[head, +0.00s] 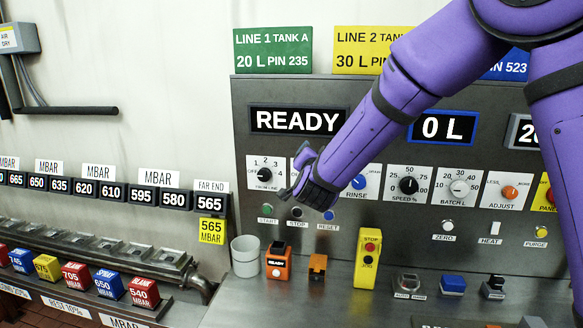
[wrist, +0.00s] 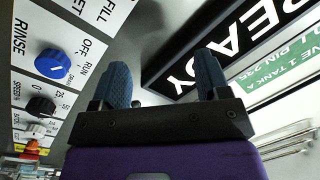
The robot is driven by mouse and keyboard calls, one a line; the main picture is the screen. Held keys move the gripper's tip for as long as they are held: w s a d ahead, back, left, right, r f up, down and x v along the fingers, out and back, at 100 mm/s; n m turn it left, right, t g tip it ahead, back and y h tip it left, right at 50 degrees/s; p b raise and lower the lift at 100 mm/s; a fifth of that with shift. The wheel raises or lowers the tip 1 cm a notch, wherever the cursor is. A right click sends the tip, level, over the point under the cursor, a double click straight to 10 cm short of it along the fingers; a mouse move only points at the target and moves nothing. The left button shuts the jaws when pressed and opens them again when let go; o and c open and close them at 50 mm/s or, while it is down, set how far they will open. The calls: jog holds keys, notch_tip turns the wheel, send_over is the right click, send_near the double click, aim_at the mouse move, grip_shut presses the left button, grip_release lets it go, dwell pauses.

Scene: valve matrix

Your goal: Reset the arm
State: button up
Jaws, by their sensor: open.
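My purple arm reaches in from the upper right of the head view, across the front of the grey control panel (head: 262,92). My gripper (head: 296,197) is by the knob row, in front of the panel, below the READY display (head: 297,121). In the wrist view my gripper's two blue fingers (wrist: 165,85) stand apart with nothing between them. The READY display also shows in the wrist view (wrist: 205,55), beyond the right finger. The blue RINSE knob (wrist: 54,65) is left of the fingers there. My gripper hides part of the knob row in the head view.
Below the panel stand a grey cup (head: 245,256), an orange READY device (head: 279,261) and a yellow STOP/JOG box (head: 368,258). Small START, STOP and RESET buttons (head: 329,215) lie just under my gripper. Red, blue and yellow blocks (head: 77,275) line the left.

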jog(key=s+d+r+n+g+y, duration=0.5)
jog(key=s+d+r, duration=0.3)
jog(key=s+d, duration=0.3)
jog(key=s+d+f+n+g+h, duration=0.1)
jog(key=s+d+g, duration=0.3)
jog(key=s, duration=1.1)
jog(key=s+d+f+n+g+h, duration=0.2)
jog(key=s+d+g, duration=0.2)
jog(key=s+d, duration=0.5)
jog(key=s, duration=0.5)
jog(key=shift+s+d+f+h, duration=0.15)
jog(key=shift+s+f+h, duration=0.15)
jog(key=shift+s+h, duration=0.1)
jog(key=shift+w, duration=0.1)
